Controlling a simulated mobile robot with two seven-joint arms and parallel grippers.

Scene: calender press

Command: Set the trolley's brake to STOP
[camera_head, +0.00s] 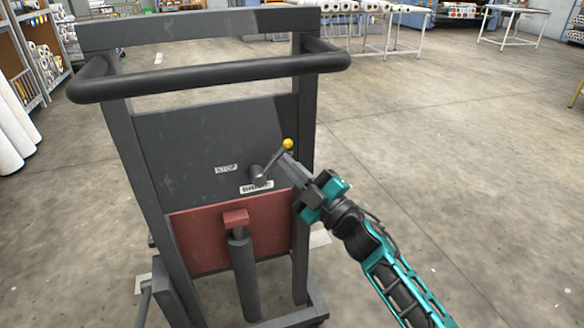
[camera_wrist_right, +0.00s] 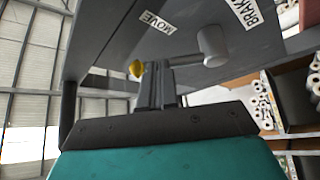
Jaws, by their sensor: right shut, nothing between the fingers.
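The trolley (camera_head: 215,130) is a dark grey upright frame with a flat panel. On the panel is the brake lever: a grey hub (camera_head: 260,173) with a thin rod slanting up and right to a yellow knob (camera_head: 288,144). A STOP label (camera_head: 226,168) lies left of the hub and a BRAKE label (camera_head: 257,186) below it. The right wrist view shows a MOVE label (camera_wrist_right: 157,22), the hub (camera_wrist_right: 212,45) and the knob (camera_wrist_right: 137,68). My right gripper (camera_head: 287,162) is shut and empty, its fingertips beside the rod, just below the knob; I cannot tell whether they touch.
A black push handle (camera_head: 210,73) crosses the trolley's top. A red block (camera_head: 236,218) on a grey cylinder stands below the panel. White rolls (camera_head: 15,130) stand at the left, and tables with rolls are at the back. The floor at the right is clear.

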